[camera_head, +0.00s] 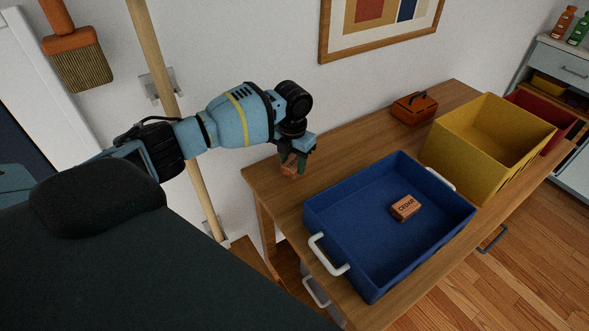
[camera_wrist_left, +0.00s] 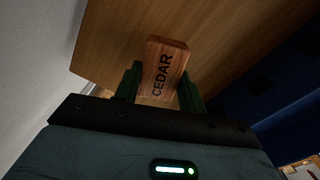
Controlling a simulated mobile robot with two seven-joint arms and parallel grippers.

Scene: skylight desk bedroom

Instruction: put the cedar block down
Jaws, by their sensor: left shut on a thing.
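A reddish-brown cedar block (camera_wrist_left: 163,69) marked CEDAR sits between the green fingers of my left gripper (camera_wrist_left: 158,88) in the left wrist view. In the head view my left gripper (camera_head: 292,162) is shut on this block (camera_head: 289,171), over the left end of the wooden desk (camera_head: 266,178). I cannot tell how far the block is above the desktop. A second block marked CEDAR (camera_head: 405,207) lies in the blue tray (camera_head: 330,217), to the right of the gripper. My right gripper is not in view.
A yellow bin (camera_head: 480,165) and a red bin (camera_head: 545,112) stand right of the tray. An orange box with a dark handle (camera_head: 414,108) sits at the desk's back. A pole (camera_head: 170,95) and broom (camera_head: 76,58) are by the wall.

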